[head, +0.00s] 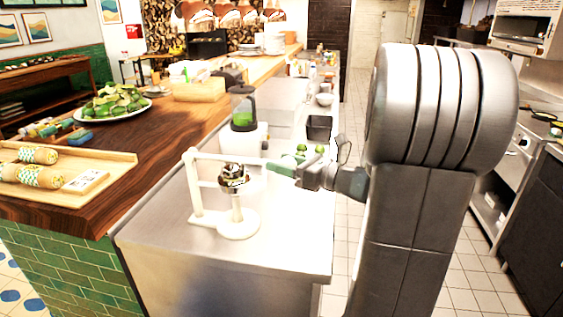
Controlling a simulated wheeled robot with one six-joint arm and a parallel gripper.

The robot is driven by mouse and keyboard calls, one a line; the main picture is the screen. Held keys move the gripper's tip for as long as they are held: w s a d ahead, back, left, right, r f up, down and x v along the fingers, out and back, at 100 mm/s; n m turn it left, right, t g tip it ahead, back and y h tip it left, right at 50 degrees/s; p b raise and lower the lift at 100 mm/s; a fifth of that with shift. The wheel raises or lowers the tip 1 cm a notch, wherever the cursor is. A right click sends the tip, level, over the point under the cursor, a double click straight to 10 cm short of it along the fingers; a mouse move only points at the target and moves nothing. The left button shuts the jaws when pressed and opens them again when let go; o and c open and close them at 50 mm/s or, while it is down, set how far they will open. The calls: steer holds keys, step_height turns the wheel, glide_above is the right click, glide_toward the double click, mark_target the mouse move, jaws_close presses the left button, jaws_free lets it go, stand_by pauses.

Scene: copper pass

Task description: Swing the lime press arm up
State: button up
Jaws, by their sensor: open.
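The white lime press (238,225) stands upright near the front of the steel counter. Its arm (222,158) runs from the top of the left post towards the right, roughly level above the dark and silvery pressing head (233,178). The arm's right end seems to carry a pale green grip (281,169). My gripper (300,174) is open at the right of the press, close to that grip. I cannot tell whether the jaws are around the grip or touching it; the fingertips are small and overlap it in the head view.
Limes (301,152), a black container (319,129) and a blender (243,108) stand behind the press. A wooden ledge (130,140) on the left holds a heaped plate (112,109) and a tray (110,172). The counter's front right is clear.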

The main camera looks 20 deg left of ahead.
steer(key=shift+a, duration=0.5)
